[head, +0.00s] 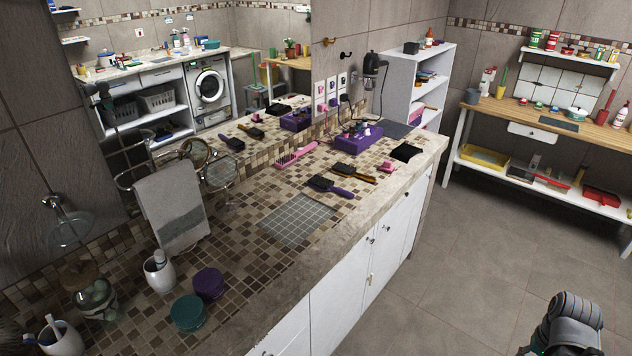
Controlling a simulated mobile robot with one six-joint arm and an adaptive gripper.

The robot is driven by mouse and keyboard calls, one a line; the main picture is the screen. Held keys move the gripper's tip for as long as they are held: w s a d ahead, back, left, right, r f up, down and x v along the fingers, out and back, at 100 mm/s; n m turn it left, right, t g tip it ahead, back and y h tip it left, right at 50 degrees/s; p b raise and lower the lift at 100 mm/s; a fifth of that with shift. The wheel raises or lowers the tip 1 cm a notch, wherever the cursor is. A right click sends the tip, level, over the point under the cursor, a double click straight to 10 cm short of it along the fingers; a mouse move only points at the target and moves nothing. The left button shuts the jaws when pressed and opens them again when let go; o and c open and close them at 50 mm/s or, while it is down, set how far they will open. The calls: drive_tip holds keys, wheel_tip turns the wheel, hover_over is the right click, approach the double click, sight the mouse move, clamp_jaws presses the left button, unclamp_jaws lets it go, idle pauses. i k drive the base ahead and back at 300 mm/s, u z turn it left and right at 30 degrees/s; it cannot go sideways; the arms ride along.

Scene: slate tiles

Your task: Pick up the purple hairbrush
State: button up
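The purple hairbrush (330,187) lies on the tiled counter (250,215). It has a dark bristled head to the left and a purple handle pointing right. It lies flat and nothing touches it. A brown-handled brush (354,173) lies just behind it, and a pink brush (297,153) lies farther back to the left. Part of my arm shows at the bottom right, over the floor and well away from the counter. My gripper itself cannot be made out.
A grey grid mat (297,220) lies in front of the brush. A purple box (358,139) and a black item (406,152) are behind it. Teal (188,313) and purple (208,283) round containers stand nearer. A mirror reflects the brushes. The floor (470,270) right of the counter is clear.

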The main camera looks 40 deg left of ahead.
sight(317, 180)
drive_tip(key=u, duration=0.3)
drive_tip(key=i, duration=1.2)
drive_tip(key=u, duration=0.35)
